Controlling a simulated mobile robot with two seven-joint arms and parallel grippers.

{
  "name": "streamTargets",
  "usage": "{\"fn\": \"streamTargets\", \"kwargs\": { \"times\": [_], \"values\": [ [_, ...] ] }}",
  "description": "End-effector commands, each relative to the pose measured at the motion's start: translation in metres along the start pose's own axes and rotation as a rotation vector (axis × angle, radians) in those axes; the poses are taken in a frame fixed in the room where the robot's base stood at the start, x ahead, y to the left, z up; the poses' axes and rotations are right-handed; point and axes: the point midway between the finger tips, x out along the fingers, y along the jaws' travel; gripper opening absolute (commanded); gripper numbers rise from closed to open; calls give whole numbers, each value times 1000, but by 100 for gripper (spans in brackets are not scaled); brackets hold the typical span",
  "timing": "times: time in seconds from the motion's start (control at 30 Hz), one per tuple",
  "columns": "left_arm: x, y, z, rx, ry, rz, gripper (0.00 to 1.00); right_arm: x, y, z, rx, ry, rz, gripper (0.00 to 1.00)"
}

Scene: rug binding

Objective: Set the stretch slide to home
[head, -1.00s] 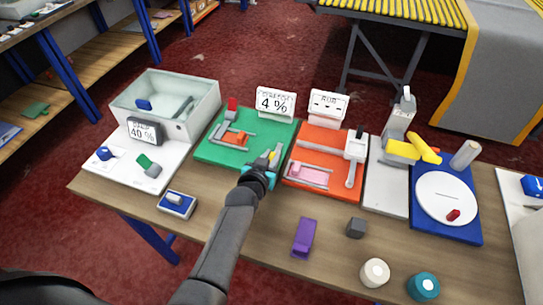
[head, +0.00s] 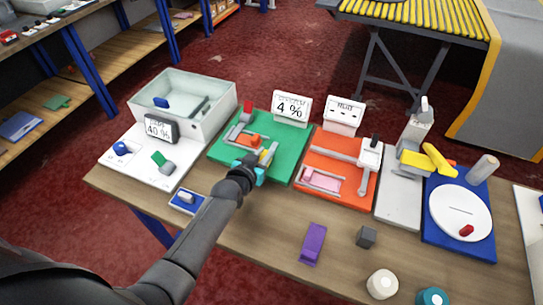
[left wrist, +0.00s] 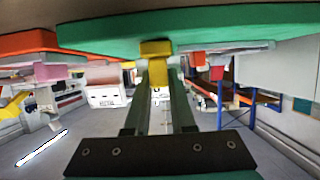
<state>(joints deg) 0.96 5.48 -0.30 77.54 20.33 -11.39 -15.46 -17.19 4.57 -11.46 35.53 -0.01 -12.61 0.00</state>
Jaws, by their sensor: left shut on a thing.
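The stretch station is a green board (head: 286,158) on the table, with a sign (head: 291,107) behind it reading 4 %. An orange block (head: 254,141) and a red part (head: 247,107) stand on it. My left gripper (head: 258,168) is at the board's front edge, shut on a yellow handle (head: 268,155). In the left wrist view the yellow handle (left wrist: 157,60) sits between the finger ends, against the green board (left wrist: 110,38). The gripper hides part of the slide, and I cannot read a home mark. My right gripper is not in view.
Left is a white board with a clear tank (head: 188,112) and a 40 % sign (head: 160,129). Right are an orange board (head: 343,143) and a blue board (head: 462,248). A purple block (head: 312,243), grey cube (head: 366,236) and blue-white box (head: 186,200) lie in front.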

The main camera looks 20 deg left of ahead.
Motion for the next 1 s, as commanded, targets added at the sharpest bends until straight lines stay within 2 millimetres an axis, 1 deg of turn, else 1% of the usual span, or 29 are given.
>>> {"fn": "streamTargets", "kwargs": {
  "times": [0.03, 0.27, 0.3, 0.53, 0.83, 0.93, 1.0],
  "values": [
    [0, -5, 1, 2, -3, -6, 0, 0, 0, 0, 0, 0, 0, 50],
    [0, -6, 0, 3, -3, -9, 0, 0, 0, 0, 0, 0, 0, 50],
    [0, -7, 0, 3, -2, -9, 27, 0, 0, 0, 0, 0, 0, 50],
    [0, -5, 0, 3, -2, -7, 52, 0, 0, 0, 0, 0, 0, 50],
    [-2, -4, 0, 2, -2, -5, 52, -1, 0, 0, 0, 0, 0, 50],
    [-9, -3, 0, 2, -2, -5, 52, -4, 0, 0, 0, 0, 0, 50],
    [-18, -3, 0, 2, -2, -5, 52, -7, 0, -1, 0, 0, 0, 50]
  ]
}}
